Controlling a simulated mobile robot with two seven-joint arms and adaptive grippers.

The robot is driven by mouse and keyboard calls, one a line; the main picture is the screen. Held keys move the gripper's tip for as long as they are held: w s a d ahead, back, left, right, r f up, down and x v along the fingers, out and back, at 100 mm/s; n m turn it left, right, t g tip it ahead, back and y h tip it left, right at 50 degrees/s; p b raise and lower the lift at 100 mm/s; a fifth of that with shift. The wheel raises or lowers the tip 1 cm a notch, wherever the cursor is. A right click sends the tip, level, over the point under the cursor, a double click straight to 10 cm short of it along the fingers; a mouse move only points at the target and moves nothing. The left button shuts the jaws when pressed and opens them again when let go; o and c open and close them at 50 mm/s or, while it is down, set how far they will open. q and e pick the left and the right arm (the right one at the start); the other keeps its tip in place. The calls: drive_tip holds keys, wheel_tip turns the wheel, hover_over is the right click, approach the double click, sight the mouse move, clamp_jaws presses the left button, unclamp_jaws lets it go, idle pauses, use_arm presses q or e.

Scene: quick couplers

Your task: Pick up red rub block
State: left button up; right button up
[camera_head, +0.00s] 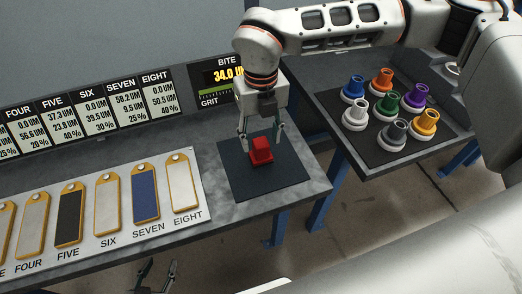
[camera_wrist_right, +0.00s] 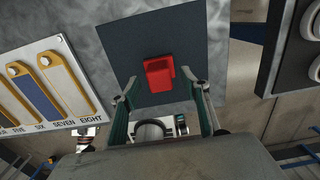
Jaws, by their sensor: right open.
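The red rub block (camera_head: 261,151) sits on a dark square mat (camera_head: 290,176) on the grey bench. My right gripper (camera_head: 262,138) is open above the block, with its fingers pointing down on either side of it in the head view. In the right wrist view the red block (camera_wrist_right: 158,75) lies just beyond and between the open fingertips (camera_wrist_right: 160,90), on the dark mat (camera_wrist_right: 190,30). No contact between fingers and block is clear. My left gripper (camera_head: 155,280) shows only partly at the bottom edge of the head view, below the bench front; its fingers appear spread.
A board (camera_head: 190,218) of numbered tags lies left of the mat. Display panels (camera_head: 80,120) and a "BITE" readout (camera_head: 222,80) stand behind. A second table at the right holds a dark tray (camera_head: 372,151) of several coloured couplers. A gap separates the tables.

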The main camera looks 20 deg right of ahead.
sight(261, 142)
wheel_tip(261, 142, down, 4)
drive_tip(key=shift+r, duration=0.15)
drive_tip(key=shift+s, duration=0.1)
drive_tip(key=c, duration=1.2)
drive_tip(key=shift+r, duration=0.15)
wheel_tip(261, 142, up, 20)
drive_tip(key=shift+f+p, duration=0.1)
drive_tip(key=shift+p, duration=0.25)
drive_tip(key=o, duration=0.3)
clamp_jaws()
